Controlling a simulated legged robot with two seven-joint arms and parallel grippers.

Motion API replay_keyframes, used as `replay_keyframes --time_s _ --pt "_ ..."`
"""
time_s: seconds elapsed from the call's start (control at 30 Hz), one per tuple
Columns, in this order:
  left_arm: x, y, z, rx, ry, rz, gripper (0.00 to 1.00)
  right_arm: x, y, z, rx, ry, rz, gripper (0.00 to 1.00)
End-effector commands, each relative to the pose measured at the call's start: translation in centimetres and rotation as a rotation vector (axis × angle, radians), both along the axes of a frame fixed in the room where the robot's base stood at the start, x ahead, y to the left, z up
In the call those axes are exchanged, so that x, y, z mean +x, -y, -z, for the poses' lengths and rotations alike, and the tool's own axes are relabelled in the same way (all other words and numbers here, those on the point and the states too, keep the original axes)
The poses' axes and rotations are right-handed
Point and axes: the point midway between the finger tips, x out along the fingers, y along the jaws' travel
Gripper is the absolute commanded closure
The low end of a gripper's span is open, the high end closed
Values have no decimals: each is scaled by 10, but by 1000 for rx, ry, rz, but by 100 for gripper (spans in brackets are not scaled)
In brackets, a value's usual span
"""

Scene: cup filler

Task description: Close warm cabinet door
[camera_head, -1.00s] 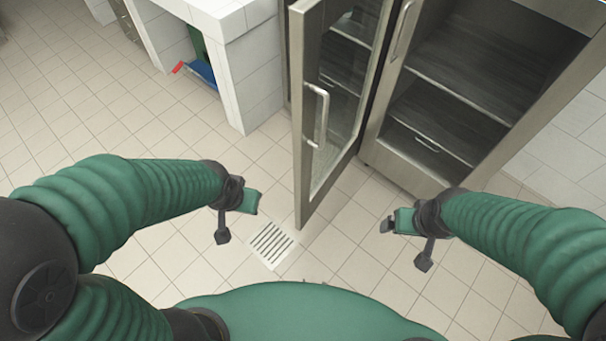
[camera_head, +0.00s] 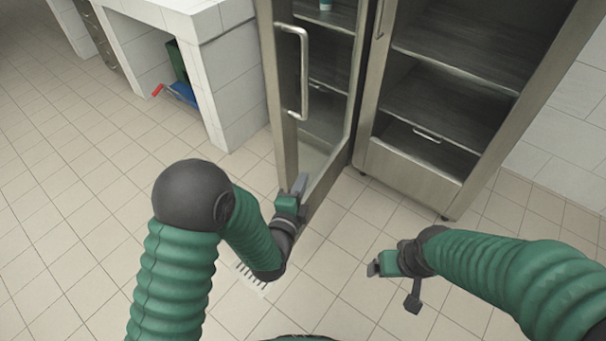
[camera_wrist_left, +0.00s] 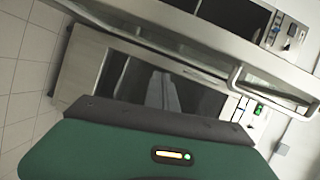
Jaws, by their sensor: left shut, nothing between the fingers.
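The steel cabinet (camera_head: 410,165) stands at the upper right, its dark shelves exposed. A steel-framed glass door (camera_head: 275,100) stands swung out from it, with a vertical bar handle (camera_head: 303,75). In the left wrist view a handle (camera_wrist_left: 268,88) shows at the right. My left gripper (camera_head: 299,184) is shut and empty, pointing up, in front of the door's lower frame, below the handle. I cannot tell whether it touches the door. My right gripper (camera_head: 374,269) is in front of the cabinet, over the floor, apart from the door. Its finger opening is unclear.
A white tiled counter (camera_head: 215,20) stands left of the door, with a blue and red item (camera_head: 180,92) in its recess. A floor drain (camera_head: 251,277) lies below my left gripper. The tiled floor at left is clear.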

Motion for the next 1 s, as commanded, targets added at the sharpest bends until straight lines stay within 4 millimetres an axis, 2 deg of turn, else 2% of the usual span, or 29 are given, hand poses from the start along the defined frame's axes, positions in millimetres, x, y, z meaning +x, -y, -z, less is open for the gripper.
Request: replay_keyframes --time_s 0.03,0.17,0.27,0.7,0.8,1.0 --pt "-2 3 20 42 62 5 100 0 -1 22 0 1 -1 15" --pt "-2 9 13 99 149 6 100 0 -1 23 0 2 -1 15" --pt "6 13 10 102 155 4 100 1 -1 22 0 3 -2 15" --pt "95 34 13 101 152 3 100 0 -1 46 0 2 -1 15" --pt "104 16 12 102 150 0 100 0 -1 50 0 2 -1 15" --pt "112 2 10 101 151 4 100 0 -1 54 0 2 -1 15"
